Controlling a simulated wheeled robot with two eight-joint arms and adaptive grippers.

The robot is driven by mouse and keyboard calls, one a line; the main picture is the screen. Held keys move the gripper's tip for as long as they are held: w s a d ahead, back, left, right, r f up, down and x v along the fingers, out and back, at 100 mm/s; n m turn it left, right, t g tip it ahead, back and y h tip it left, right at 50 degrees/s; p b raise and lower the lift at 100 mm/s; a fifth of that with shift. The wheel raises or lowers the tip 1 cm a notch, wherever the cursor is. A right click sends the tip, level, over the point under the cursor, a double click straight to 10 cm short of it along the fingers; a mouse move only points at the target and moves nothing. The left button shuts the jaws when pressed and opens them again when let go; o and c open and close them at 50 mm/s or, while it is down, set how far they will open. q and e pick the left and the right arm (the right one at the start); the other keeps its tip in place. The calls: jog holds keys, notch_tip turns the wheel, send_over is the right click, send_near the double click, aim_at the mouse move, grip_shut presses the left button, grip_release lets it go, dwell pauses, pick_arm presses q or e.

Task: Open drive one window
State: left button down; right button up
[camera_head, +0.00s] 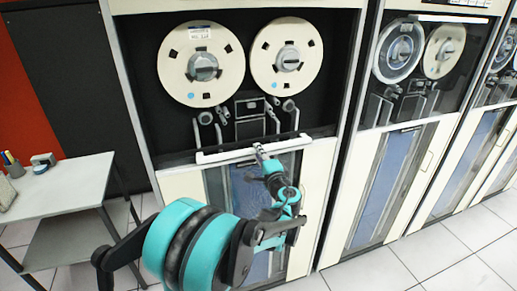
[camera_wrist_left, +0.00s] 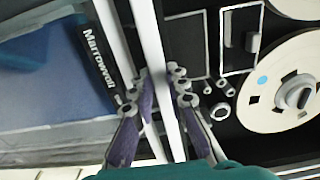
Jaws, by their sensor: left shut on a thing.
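Drive one is the nearest tall tape cabinet, with two cream reels (camera_head: 201,64) on a black panel. A white window bar (camera_head: 225,155) runs across the bottom of that panel. My left gripper (camera_head: 262,152) is shut on this bar near its middle, its arm reaching up from below. In the left wrist view the two fingers (camera_wrist_left: 158,112) lie on either side of the white bar (camera_wrist_left: 148,40). The fingertips hide part of the bar. I cannot tell how far the window stands from its frame. My right gripper is not in view.
More tape drives (camera_head: 420,60) stand in a row to the right. A grey side table (camera_head: 70,187) with a pen cup (camera_head: 13,168) and small items stands at the left. Tiled floor (camera_head: 440,262) is free at the lower right. A blue lower panel (camera_wrist_left: 40,80) lies beside the bar.

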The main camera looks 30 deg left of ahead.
pick_arm(q)
jog(key=shift+f+b, duration=0.35)
jog(key=shift+f, duration=0.45)
jog(key=c, duration=1.5)
grip_release()
jog(key=shift+d, duration=0.1)
jog(key=v, duration=1.2)
